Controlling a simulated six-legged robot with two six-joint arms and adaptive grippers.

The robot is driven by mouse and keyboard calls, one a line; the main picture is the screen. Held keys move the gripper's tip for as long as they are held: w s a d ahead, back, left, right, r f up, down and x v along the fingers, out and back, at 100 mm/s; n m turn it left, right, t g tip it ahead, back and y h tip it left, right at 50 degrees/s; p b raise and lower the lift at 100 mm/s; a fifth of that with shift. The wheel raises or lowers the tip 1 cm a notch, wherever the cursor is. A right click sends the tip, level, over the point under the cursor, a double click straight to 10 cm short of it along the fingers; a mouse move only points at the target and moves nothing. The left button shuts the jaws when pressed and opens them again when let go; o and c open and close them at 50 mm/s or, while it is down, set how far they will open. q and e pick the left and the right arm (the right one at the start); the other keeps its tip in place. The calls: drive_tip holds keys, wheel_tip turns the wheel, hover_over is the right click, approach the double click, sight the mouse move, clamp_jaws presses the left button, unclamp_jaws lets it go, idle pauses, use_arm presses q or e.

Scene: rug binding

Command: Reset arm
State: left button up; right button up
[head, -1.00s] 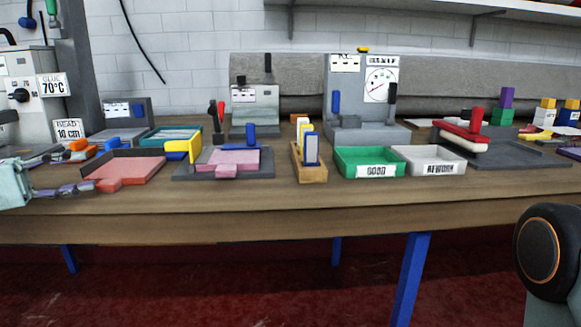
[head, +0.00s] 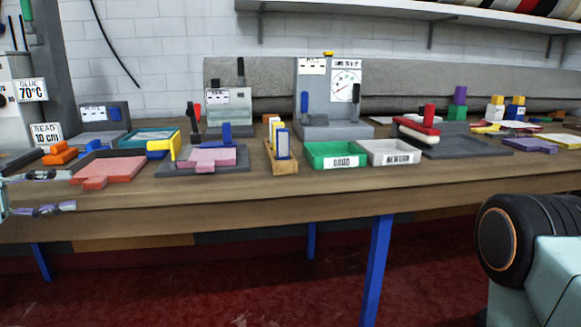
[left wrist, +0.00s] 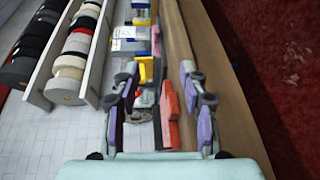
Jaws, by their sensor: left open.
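My left gripper (head: 70,191) comes in at the left edge of the head view, near the bench's front edge. Its two purple-grey fingers are spread apart with nothing between them. It is beside the pink-red piece (head: 108,170) on the dark tray at the bench's left. In the left wrist view the open fingers (left wrist: 158,76) show on both sides, with the red piece (left wrist: 170,104) lying beyond and between them. My right gripper is out of view; only a dark round joint of my right arm shows at the right.
The wooden bench (head: 330,187) carries a yellow-handled fixture with a pink piece (head: 212,158), a wooden holder (head: 280,158), a green GOOD tray (head: 335,162), a white tray (head: 390,160) and a gauge machine (head: 334,125). The bench's front strip is clear.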

use_arm(q)
drive_tip(key=w+d+f+g+y+p, duration=0.2)
drive_tip(key=d+f+g+y, duration=0.25)
drive_tip(key=d+f, duration=0.65)
drive_tip(key=s+d+f+g+y+p, duration=0.15)
drive_tip(key=s+f, duration=0.25)
drive_tip(key=f, duration=0.4)
drive_tip(key=s+d+f+g+y+p, duration=0.1)
drive_tip(key=s+d+f+y, duration=0.2)
drive_tip(key=f, duration=0.4)
drive_tip(key=s+d+f+m+g+y+p, duration=0.1)
drive_tip(key=s+d+f+m, duration=0.1)
drive_tip(key=s, duration=0.7)
drive_tip(key=s+d+f+m+g+y+p, duration=0.1)
drive_tip(key=s+d+f+m+y, duration=0.1)
drive_tip(key=s, duration=0.8)
drive_tip(key=s+d+f+m+y+p, duration=0.1)
drive_tip(key=s+d+f+m, duration=0.2)
drive_tip(key=s, duration=0.7)
drive_tip(key=shift+d+f+g+y+p, duration=0.3)
drive_tip(key=shift+f+g, duration=0.1)
drive_tip(key=shift+f, duration=0.55)
